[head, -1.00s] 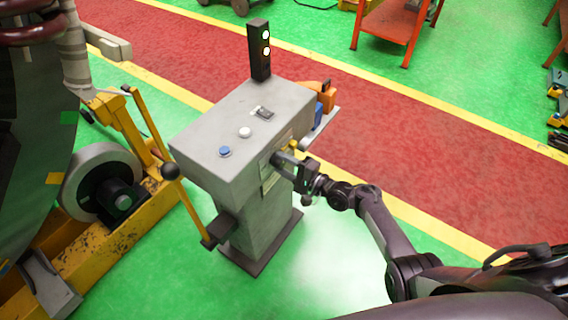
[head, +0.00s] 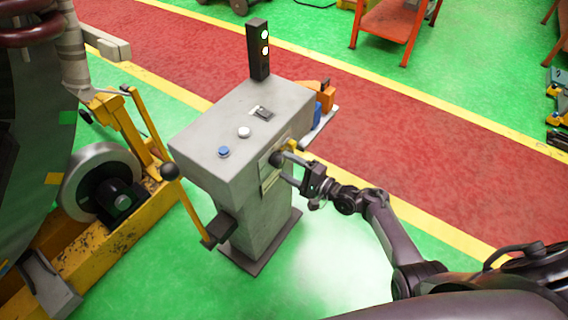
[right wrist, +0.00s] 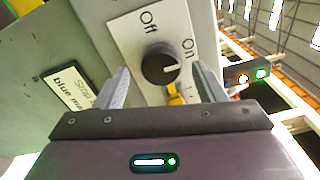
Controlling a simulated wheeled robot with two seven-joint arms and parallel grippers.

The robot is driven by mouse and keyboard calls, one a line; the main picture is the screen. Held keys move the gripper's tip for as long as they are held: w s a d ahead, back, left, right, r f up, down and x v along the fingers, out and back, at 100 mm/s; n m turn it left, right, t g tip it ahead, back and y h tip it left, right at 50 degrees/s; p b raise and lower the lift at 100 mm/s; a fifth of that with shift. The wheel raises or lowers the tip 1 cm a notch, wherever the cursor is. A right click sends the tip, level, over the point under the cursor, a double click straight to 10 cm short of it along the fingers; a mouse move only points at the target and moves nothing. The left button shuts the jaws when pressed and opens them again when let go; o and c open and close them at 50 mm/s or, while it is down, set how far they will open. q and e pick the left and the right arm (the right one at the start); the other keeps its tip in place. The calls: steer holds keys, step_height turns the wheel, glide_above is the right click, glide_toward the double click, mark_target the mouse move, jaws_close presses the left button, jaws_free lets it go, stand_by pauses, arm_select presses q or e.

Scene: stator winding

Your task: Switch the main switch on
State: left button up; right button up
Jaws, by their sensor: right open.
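The main switch is a dark round knob (right wrist: 160,65) on a pale plate marked Off and On, and its white mark points right, to the On side. In the head view the knob (head: 276,158) is on the right side of the grey console (head: 225,115). My right gripper (head: 287,166) is open and empty just off the knob. In the right wrist view its two fingers (right wrist: 160,85) stand on either side of the knob, apart from it. My left gripper is not in view.
A yellow machine frame (head: 130,235) stands at left. Green floor is clear in front.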

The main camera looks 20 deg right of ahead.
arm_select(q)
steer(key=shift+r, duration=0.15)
arm_select(e)
steer(key=v, duration=0.5)
steer(key=shift+s+d, duration=0.15)
steer(key=s+a+f+n+g+h, duration=0.1)
steer(key=s+f+n+g+h, duration=0.1)
steer(key=s+f, duration=0.55)
steer(key=s+f+n+g+h, duration=0.25)
steer(key=s+f, duration=0.25)
steer(key=f, duration=0.6)
steer(key=s+a+f+n+g+h, duration=0.1)
steer(key=s+f+n+g+h, duration=0.15)
steer(key=s+f, duration=0.5)
steer(key=s+d+f+n+g+h, duration=0.1)
steer(key=s+f+n+g+h, duration=0.1)
steer(key=s, duration=1)
steer(key=s+d+f+n+g+h, duration=0.2)
steer(key=s+f+n+g, duration=0.2)
steer(key=s+f, duration=0.5)
steer(key=s+n, duration=0.2)
steer(key=shift+s+f+n, duration=0.15)
steer(key=shift+s+n, duration=0.2)
steer(key=shift+n, duration=0.05)
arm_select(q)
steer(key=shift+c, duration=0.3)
